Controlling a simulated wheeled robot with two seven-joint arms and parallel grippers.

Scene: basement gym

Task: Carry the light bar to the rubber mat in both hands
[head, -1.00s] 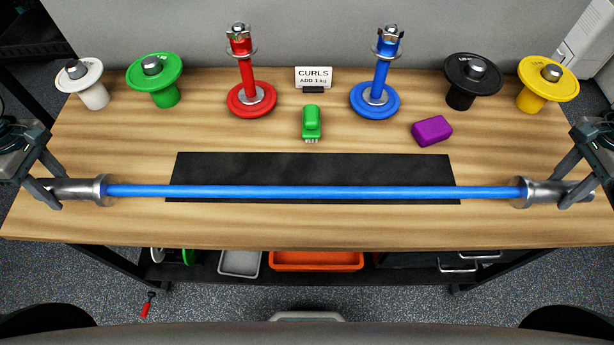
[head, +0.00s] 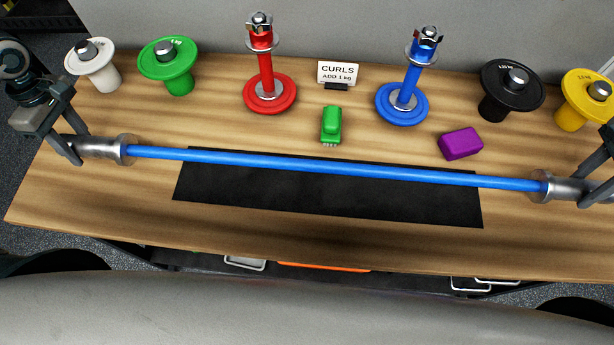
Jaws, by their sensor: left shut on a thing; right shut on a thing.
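The light bar (head: 330,167) is a long blue rod with thick silver ends, and it spans most of the bench. My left gripper (head: 75,150) is shut on its left silver end. My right gripper (head: 594,192) is shut on its right silver end, partly cut off by the picture's edge. The black rubber mat (head: 320,198) lies flat on the bench, and the bar crosses over its far part in the picture. I cannot tell whether the bar touches the mat or is above it.
Behind the bar stand a red post (head: 267,85), a blue post (head: 405,95) and a CURLS sign (head: 338,73). White (head: 95,62), green (head: 168,62), black (head: 511,88) and yellow (head: 585,98) weights line the back. A green brush (head: 331,124) and purple block (head: 460,144) lie nearer.

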